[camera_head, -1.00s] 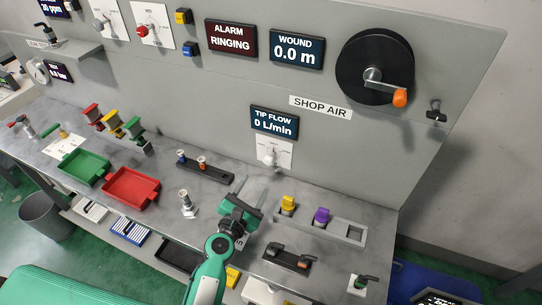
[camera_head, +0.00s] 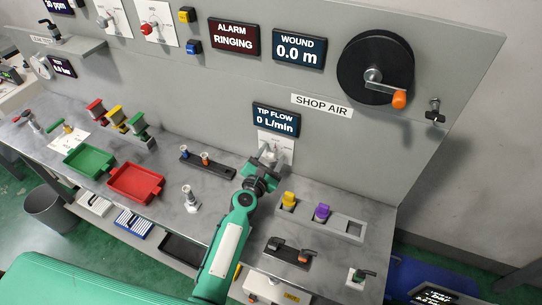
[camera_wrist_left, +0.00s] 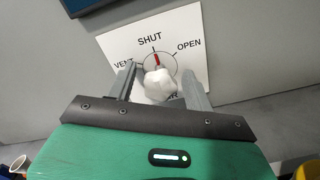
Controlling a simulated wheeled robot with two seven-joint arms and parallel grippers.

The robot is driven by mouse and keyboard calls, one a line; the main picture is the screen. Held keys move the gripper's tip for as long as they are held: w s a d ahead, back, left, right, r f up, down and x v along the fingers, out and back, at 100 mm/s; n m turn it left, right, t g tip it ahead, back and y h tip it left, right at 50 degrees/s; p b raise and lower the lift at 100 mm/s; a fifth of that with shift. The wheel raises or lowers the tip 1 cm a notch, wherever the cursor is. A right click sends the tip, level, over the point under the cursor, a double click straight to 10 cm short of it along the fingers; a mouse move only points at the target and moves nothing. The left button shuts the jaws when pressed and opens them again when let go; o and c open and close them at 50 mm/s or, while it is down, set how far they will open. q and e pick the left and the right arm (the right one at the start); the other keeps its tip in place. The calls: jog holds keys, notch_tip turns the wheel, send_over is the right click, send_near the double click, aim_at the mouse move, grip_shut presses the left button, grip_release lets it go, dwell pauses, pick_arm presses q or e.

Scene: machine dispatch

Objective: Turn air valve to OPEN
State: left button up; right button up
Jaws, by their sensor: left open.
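The air valve is a pale white knob (camera_wrist_left: 160,84) on a white dial plate (camera_wrist_left: 194,48) marked VENT, SHUT and OPEN. Its red pointer line is at SHUT. In the head view the dial plate (camera_head: 285,142) is on the grey panel below the TIP FLOW display, and the gripper partly covers it. My left gripper (camera_wrist_left: 160,85) is open, with one finger on each side of the knob; I cannot tell whether they touch it. In the head view my left gripper (camera_head: 268,168) is right in front of the dial. My right gripper is not in view.
The TIP FLOW display (camera_head: 276,118) reads 0 L/min. A SHOP AIR label (camera_head: 322,105) and a black reel with an orange-handled crank (camera_head: 372,72) are to the right. Yellow (camera_head: 289,200) and purple (camera_head: 321,213) pieces stand on the bench nearby, with red and green trays to the left.

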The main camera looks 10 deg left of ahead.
pick_arm(q)
jog(key=c, duration=1)
jog(key=shift+o, duration=0.2)
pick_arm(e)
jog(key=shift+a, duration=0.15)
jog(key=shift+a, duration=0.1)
pick_arm(q)
jog(key=shift+m, duration=0.4)
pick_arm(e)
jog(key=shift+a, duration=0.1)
pick_arm(q)
jog(key=m, duration=0.2)
jog(key=shift+m, duration=0.4)
jog(key=m, duration=0.4)
jog(key=shift+m, duration=2.1)
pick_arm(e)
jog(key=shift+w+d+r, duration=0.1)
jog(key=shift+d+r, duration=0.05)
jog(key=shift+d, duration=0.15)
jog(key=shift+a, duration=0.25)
